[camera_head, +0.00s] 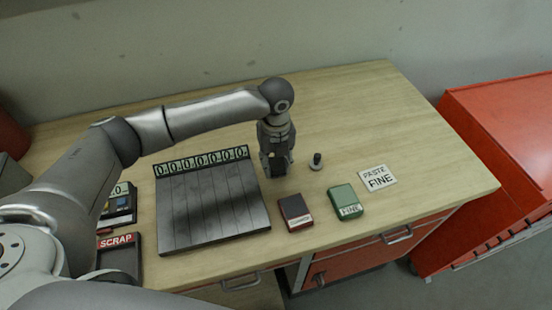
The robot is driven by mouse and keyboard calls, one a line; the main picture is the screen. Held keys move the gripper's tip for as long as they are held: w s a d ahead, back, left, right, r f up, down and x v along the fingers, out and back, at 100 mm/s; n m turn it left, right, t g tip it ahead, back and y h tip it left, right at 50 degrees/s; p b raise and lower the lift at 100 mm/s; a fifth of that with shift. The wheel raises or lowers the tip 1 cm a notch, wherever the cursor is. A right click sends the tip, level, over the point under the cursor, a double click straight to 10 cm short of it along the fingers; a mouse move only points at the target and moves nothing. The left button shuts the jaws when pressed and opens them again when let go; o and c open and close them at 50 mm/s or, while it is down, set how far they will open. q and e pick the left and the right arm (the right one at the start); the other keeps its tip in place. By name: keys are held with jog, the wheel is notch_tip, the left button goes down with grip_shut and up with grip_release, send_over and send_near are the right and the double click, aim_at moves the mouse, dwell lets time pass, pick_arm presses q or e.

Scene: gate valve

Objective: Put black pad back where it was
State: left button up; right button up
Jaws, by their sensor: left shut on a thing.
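My left gripper (276,164) points down just right of the grey slatted board's upper right corner. It is shut on a small dark thing, mostly hidden by the fingers; I cannot tell whether this is the black pad. A dark, reddish-black pad (294,208) with a white label lies on the table, below and right of the gripper and apart from it. A green pad (345,200) labelled FINE lies to its right. My right gripper is not in view.
The grey board (205,212) has a row of number tiles (200,161) along its back. A small black knob (317,161) stands right of the gripper, near a PASTE FINE card (377,178). A SCRAP tray (119,258) is at left. The table's back right is clear.

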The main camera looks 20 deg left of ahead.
aim_at(276, 161)
pick_arm(q)
jog(key=shift+f, duration=0.1)
jog(key=o, duration=0.9)
jog(key=shift+o, duration=0.9)
notch_tip(276, 161, up, 12)
jog(key=b, duration=0.3)
